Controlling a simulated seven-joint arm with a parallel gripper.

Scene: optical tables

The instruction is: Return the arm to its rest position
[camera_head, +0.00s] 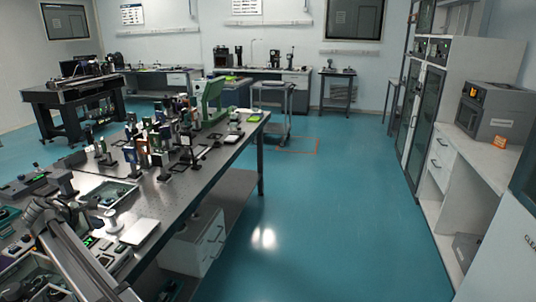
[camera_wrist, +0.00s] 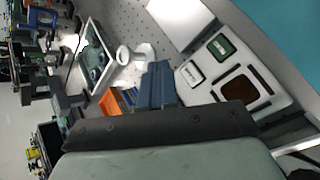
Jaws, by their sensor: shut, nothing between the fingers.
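My gripper (camera_wrist: 157,78) shows in the wrist view as blue-grey fingers beyond a dark bar. The fingers are together with nothing between them. They are above the table, between a white round stand (camera_wrist: 130,56) and a white panel (camera_wrist: 262,98) with small dark displays. I cannot tell the height of the fingertips above the table. In the head view my grey arm (camera_head: 72,258) reaches over the near left end of the optical table (camera_head: 185,208); its fingertips are hard to make out there.
A white plate (camera_head: 140,231) lies by the table's right edge. A tray (camera_head: 108,193) lies behind the stand, and an orange bin (camera_wrist: 112,103) is close left of the fingers. Several optical mounts (camera_head: 150,140) crowd the table farther back. The blue floor (camera_head: 320,220) to the right is clear.

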